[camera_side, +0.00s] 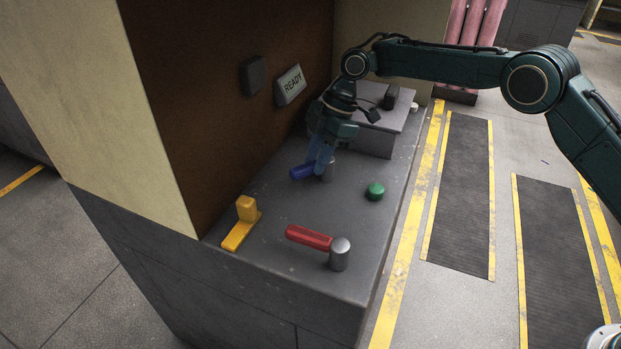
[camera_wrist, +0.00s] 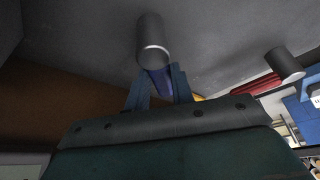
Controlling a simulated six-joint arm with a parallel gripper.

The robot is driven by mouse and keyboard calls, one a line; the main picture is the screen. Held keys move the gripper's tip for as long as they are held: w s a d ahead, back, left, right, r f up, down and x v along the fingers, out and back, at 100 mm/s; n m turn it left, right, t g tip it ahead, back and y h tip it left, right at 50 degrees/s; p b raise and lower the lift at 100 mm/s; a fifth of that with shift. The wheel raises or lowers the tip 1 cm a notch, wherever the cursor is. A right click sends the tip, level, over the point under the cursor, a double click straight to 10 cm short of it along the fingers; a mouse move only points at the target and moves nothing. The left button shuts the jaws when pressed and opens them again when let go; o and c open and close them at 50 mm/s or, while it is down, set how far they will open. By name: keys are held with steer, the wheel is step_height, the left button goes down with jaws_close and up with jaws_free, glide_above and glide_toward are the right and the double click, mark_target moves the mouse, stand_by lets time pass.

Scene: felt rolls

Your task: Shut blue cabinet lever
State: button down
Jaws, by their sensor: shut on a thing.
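The blue lever (camera_side: 301,172) sits on the grey cabinet top (camera_side: 285,262), joined to a grey cylindrical pivot (camera_side: 328,170). Its bar points left toward the brown panel in the side view. My gripper (camera_side: 318,168) reaches down from above with its blue fingers around the lever bar close to the pivot. In the wrist view, my gripper (camera_wrist: 160,92) is shut on the blue bar (camera_wrist: 158,80), just beside the pivot (camera_wrist: 152,40). The fingers and pivot hide part of the bar.
A red lever (camera_side: 308,237) with its own grey pivot (camera_side: 340,254) lies nearer the front. A yellow L-shaped piece (camera_side: 243,223) stands at the left edge. A green button (camera_side: 375,191) is right of my gripper. A raised grey block (camera_side: 375,139) stands behind.

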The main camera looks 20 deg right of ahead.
steer(key=shift+s+n, duration=0.15)
steer(key=shift+n, duration=0.35)
steer(key=c, duration=1.2)
jaws_free()
steer(key=shift+m, duration=0.4)
